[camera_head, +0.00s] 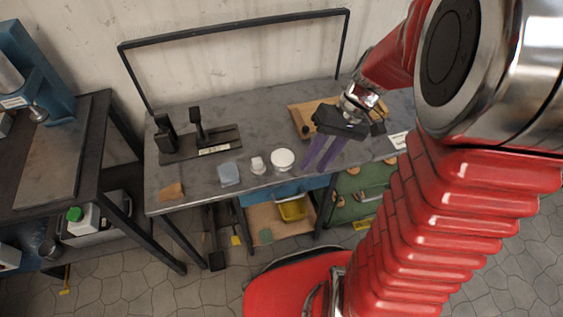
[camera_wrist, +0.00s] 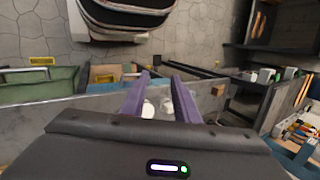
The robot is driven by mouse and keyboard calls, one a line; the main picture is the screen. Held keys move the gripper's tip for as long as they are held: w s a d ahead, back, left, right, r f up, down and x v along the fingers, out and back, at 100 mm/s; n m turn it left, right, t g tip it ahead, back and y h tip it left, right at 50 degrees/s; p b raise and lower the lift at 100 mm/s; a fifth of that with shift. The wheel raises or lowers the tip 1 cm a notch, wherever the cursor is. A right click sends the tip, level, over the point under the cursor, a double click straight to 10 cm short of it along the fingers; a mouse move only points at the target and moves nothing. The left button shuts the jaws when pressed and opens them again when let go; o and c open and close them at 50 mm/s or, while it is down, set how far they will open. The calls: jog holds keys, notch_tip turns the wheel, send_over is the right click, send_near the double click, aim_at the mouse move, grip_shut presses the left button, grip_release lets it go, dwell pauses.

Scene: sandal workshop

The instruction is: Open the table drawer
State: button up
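The grey worktable (camera_head: 235,150) stands ahead of me. A blue drawer front (camera_head: 285,190) shows under its front edge, right of the middle; a sliver of blue also shows in the wrist view (camera_wrist: 131,78). It looks shut, and its handle is not clear. My gripper (camera_head: 315,168) has two purple fingers, apart and empty, reaching toward the table's front edge above the blue front. In the wrist view, my fingertips (camera_wrist: 161,76) are spread with nothing held between them. I cannot tell their exact height over the tabletop.
A white round container (camera_head: 282,160), a small white item (camera_head: 258,165) and a blue block (camera_head: 229,173) stand near the front edge. A yellow bin (camera_head: 293,210) sits below. A green unit (camera_head: 352,207) stands to its right. A dark bench (camera_head: 55,160) stands left.

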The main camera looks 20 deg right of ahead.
jog(key=w+d+f+m+t+y, duration=0.1)
jog(key=d+f+y, duration=0.25)
jog(key=f, duration=0.35)
jog(key=w+d+f+m+y, duration=0.1)
jog(key=d+f+y, duration=0.1)
jog(key=f+y, duration=0.35)
jog(key=m+t+y, duration=0.2)
jog(key=m+t, duration=0.2)
jog(key=t, duration=0.3)
send_near(290, 198)
jog(key=v, duration=0.4)
jog(key=shift+w+f, duration=0.1)
jog(key=shift+w, duration=0.05)
jog(key=shift+a, duration=0.15)
jog(key=x, duration=1.3)
jog(key=shift+w+a+f, duration=0.15)
jog(key=shift+a+f, duration=0.1)
jog(key=shift+c, duration=0.5)
jog(key=c, duration=0.6)
grip_shut()
